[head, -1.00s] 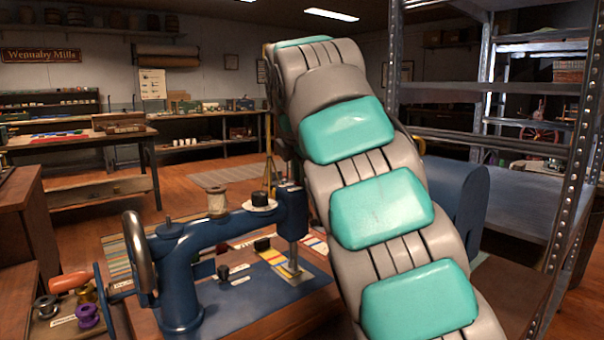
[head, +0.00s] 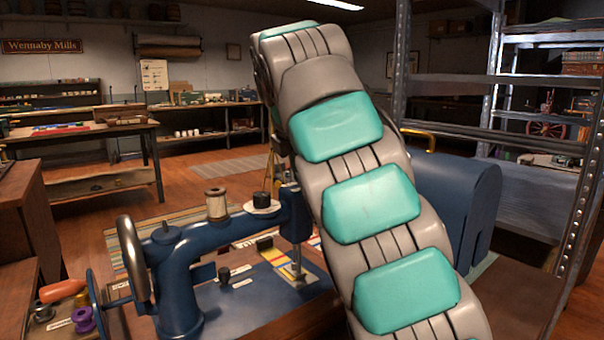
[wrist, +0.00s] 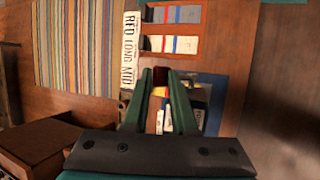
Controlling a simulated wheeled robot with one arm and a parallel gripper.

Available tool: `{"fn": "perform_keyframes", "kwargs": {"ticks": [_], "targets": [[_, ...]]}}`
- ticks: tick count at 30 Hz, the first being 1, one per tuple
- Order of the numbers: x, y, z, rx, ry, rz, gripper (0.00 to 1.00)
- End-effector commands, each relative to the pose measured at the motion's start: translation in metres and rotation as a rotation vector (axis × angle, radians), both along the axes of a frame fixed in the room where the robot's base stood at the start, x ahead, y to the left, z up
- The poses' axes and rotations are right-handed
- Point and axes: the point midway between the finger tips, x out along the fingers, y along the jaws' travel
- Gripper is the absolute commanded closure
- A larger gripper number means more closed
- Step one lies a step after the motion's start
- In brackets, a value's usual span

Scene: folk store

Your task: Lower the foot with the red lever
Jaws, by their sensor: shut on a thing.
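The blue sewing machine (head: 175,265) stands on a table at lower left in the head view. Its metal presser foot and needle bar (head: 297,262) are at its right end, over a cloth strip on the bed. Whether the foot is up or down is too small to tell. In the wrist view my gripper (wrist: 160,75) points at the machine, its two green fingers close together. A dark red piece, apparently the red lever (wrist: 160,76), shows between the fingertips. In the head view my arm covers the gripper and the lever.
A dark blue rounded case (head: 455,195) with a brass handle is behind my arm. A metal shelf rack (head: 575,220) stands at right. Spools (head: 83,320) lie at lower left. A card with colour samples (wrist: 170,30) and a striped cloth (wrist: 75,45) show in the wrist view.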

Motion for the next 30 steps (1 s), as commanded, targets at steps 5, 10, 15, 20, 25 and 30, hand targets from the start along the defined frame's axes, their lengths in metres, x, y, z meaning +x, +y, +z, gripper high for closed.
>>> {"fn": "perform_keyframes", "kwargs": {"ticks": [5,10,15,20,25,30], "targets": [[-0.0012,0.0011,-0.0069,-0.004,0.019,0.001,1.00],[-0.0013,0.0010,-0.0069,-0.003,0.020,0.001,1.00],[-0.0012,0.0010,-0.0070,-0.003,0.020,0.001,0.68],[-0.0011,0.0011,-0.0068,-0.003,0.019,0.002,0.57],[-0.0007,0.0004,-0.0044,-0.002,0.012,0.000,0.57],[-0.0005,0.0001,-0.0026,-0.002,0.008,0.000,0.57]]}}
